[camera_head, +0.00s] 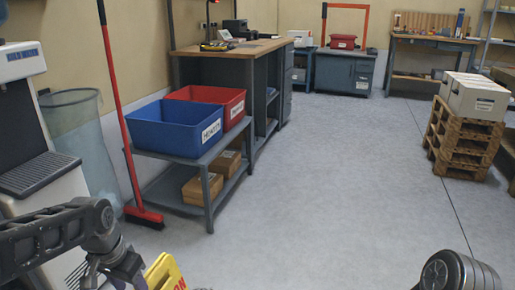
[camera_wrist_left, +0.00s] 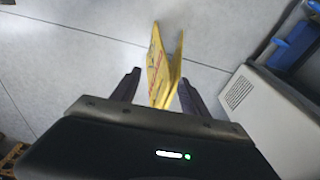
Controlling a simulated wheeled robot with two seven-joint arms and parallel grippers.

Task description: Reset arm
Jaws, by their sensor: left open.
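My left arm comes in at the lower left of the head view, where its gripper is mostly cut off by the bottom edge. In the left wrist view my left gripper (camera_wrist_left: 159,76) is open, its two dark fingers apart. A yellow folding floor sign (camera_wrist_left: 156,68) shows between and beyond the fingers, standing on the floor. Nothing appears gripped. The sign (camera_head: 165,274) also shows in part at the bottom of the head view. Only a rounded link of my right arm shows at the lower right; its gripper is out of view.
A grey rack (camera_head: 179,158) holds a blue bin (camera_head: 160,134) and a red bin (camera_head: 234,109), with cardboard boxes below. A red broom (camera_head: 122,120) and a white machine (camera_head: 25,125) stand left. Stacked pallets (camera_head: 462,140) stand right. The middle floor is clear.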

